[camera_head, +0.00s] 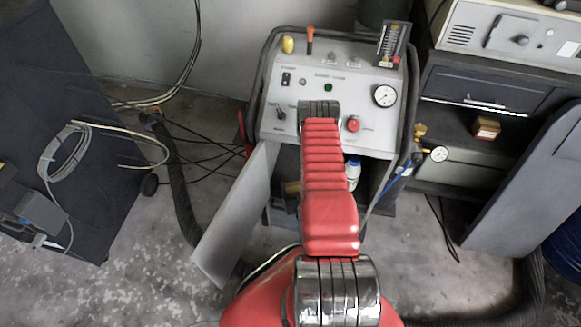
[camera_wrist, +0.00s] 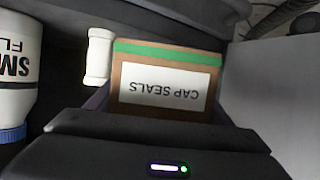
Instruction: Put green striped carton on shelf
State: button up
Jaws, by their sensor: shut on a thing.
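The green striped carton (camera_wrist: 135,78) is brown, with a green band and a white label reading "CAP SEALS", upside down in the wrist view. My gripper (camera_wrist: 165,108) is shut on it, and the carton sits directly in front of the dark gripper body. In the head view my red arm reaches to the grey test cart and hides the gripper. A small brown patch (camera_head: 292,187) shows left of the arm in the cart's open lower bay; I cannot tell whether it is the carton. Dark shelves (camera_head: 455,122) stand at the right of the cart.
A white bottle with a blue cap (camera_wrist: 18,75) and a small white container (camera_wrist: 98,57) are close left of the carton. A small brown-red box (camera_head: 487,128) sits on the right-hand shelf.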

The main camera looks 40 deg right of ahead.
jog(key=w+d, duration=0.2)
jog(key=w, duration=0.1)
jog(key=w+d, duration=0.2)
jog(key=w, duration=0.2)
jog(key=w+d, duration=0.2)
jog(key=w, duration=0.1)
jog(key=shift+w, duration=0.15)
jog(key=shift+w+d, duration=0.25)
jog(key=shift+w, duration=0.25)
jog(key=shift+f, duration=1.7)
jog(key=shift+f, duration=0.15)
jog(key=o, duration=0.9)
jog(key=shift+s, duration=0.1)
jog(key=v, duration=1.2)
